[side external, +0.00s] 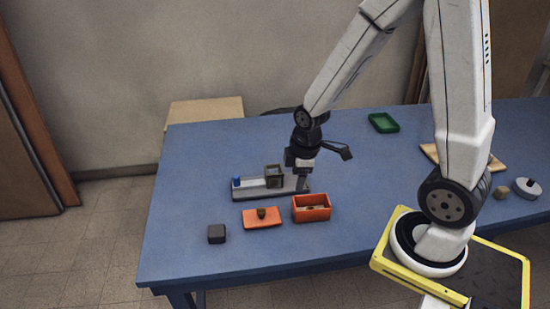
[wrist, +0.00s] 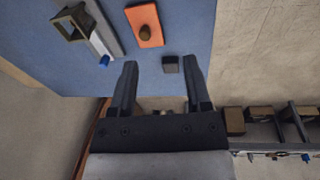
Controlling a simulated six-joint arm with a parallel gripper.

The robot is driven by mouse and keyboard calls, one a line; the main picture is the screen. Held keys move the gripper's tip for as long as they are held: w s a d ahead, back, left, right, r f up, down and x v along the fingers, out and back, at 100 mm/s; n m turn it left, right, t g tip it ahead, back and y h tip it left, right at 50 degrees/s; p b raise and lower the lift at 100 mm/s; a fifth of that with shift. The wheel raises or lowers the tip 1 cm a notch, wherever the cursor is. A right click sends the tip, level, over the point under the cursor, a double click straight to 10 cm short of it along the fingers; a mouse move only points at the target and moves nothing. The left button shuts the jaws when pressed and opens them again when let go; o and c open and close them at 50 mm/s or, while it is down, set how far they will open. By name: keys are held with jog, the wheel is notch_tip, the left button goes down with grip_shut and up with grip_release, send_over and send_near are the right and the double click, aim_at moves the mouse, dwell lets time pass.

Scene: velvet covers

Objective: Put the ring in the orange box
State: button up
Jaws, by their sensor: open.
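The open orange box (side external: 311,215) stands on the blue table, with a small brownish shape inside that I cannot make out. An orange lid (side external: 262,221) with a brown knob lies flat to its left; it also shows in the wrist view (wrist: 147,13). I cannot pick out a ring for certain. My gripper (side external: 303,184) is over the right end of a grey rail fixture, behind the box. In the wrist view my gripper (wrist: 159,66) has its fingers wide apart with nothing held between them.
The rail fixture (side external: 250,184) carries a hollow square frame (side external: 274,176) and a blue piece (side external: 236,182). A dark cube (side external: 217,234) sits front left. A green tray (side external: 383,122) stands farther back. The table between the fixture and the tray is mostly clear.

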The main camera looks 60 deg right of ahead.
jog(key=s+a+r+m+t, duration=0.1)
jog(key=s+a+r+m, duration=0.2)
jog(key=a+m, duration=0.2)
jog(key=shift+a+r+m, duration=0.3)
jog(key=shift+a+m, duration=0.05)
jog(key=shift+m, duration=1.25)
